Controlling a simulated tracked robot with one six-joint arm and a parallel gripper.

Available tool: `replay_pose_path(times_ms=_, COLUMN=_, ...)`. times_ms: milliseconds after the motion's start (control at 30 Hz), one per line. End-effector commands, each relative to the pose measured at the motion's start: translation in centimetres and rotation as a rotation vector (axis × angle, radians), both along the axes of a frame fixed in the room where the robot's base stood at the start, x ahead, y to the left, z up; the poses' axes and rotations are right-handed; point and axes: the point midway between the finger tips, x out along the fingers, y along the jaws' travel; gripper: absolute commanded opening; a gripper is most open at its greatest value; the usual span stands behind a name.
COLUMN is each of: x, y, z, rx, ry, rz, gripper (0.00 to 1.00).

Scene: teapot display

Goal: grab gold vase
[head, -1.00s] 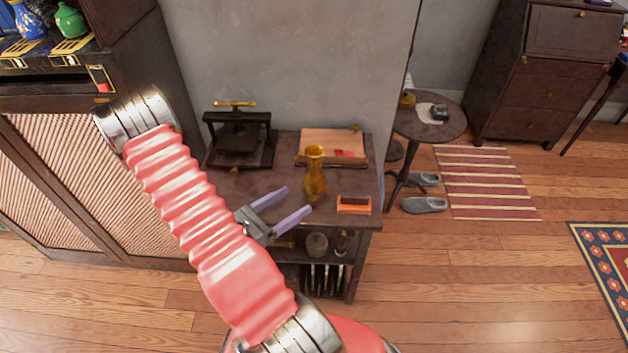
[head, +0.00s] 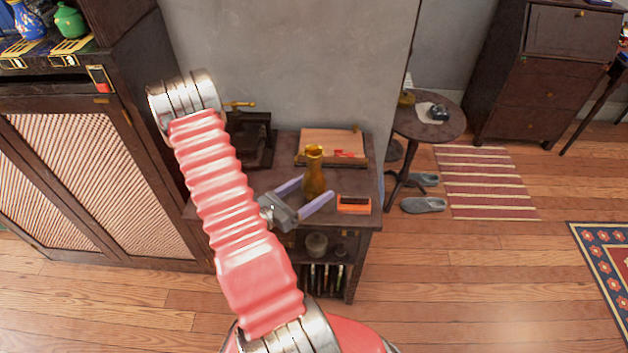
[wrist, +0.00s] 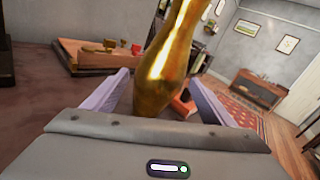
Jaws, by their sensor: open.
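The gold vase (head: 314,172) stands upright on the small dark table (head: 360,222) in the head view. My gripper (head: 317,190) is open, with its two purple-grey fingers reaching toward the vase from the left front. In the wrist view the vase (wrist: 165,65) rises large between the open fingers (wrist: 157,92), and its top is cut off by the frame. The jaws are not closed on it. I cannot tell whether either finger touches it.
An orange box (head: 354,204) sits close to the right of the vase. A wooden writing slope (head: 331,143) lies behind it, and a dark press (head: 252,140) stands at the back left. A wall rises behind the table.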

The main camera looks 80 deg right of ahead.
Motion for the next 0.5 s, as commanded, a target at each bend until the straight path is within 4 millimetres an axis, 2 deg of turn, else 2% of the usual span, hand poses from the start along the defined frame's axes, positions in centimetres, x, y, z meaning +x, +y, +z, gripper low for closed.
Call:
replay_pose_path(times_ms=267, x=-0.3, y=-0.4, z=0.0, rx=-0.001, ry=0.0, rz=-0.003, gripper=0.78)
replay_pose_path(times_ms=500, x=-1.5, y=-2.6, z=0.0, rx=0.0, ry=0.0, rz=-0.004, gripper=0.78)
